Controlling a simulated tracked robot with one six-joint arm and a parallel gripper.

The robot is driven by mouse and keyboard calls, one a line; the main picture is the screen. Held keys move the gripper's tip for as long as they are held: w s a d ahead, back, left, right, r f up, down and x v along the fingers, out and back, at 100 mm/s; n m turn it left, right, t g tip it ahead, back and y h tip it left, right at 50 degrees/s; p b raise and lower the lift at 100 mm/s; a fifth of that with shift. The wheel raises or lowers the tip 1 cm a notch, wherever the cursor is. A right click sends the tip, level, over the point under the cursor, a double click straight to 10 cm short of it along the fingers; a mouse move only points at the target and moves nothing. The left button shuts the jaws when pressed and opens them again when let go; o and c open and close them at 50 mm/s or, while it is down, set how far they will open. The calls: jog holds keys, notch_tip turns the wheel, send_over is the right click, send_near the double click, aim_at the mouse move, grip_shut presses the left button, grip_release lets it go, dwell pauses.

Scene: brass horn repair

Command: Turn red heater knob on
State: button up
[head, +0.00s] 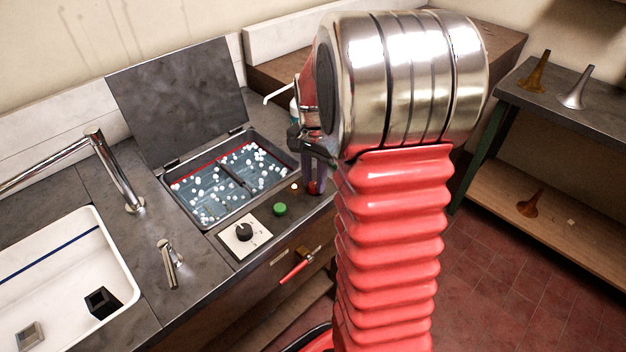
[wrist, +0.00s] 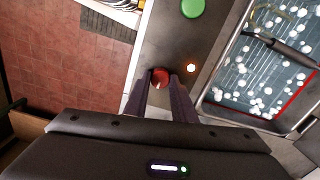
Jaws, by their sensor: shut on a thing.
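The red heater knob (wrist: 160,78) sits on the grey counter top, between the two fingertips of my gripper (wrist: 160,79) in the wrist view. The fingers are shut on it from both sides. A pale mark shows on the knob's face. In the head view the knob (head: 315,187) is a small red patch below my gripper (head: 314,188), partly hidden by the fingers.
A green button (head: 280,209) and a black dial on a white plate (head: 244,236) lie left of the knob. The tank (head: 205,222) behind them holds bluish liquid with white balls, its lid (head: 175,100) raised. A sink (head: 60,290) is at left, shelves with horn bells at right.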

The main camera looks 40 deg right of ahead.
aim_at(314, 184)
jog(key=o, duration=1.1)
jog(key=shift+c, duration=0.2)
jog(key=shift+r, duration=0.1)
notch_tip(314, 184, up, 14)
jog(key=shift+f, duration=0.2)
jog(key=shift+w, duration=0.1)
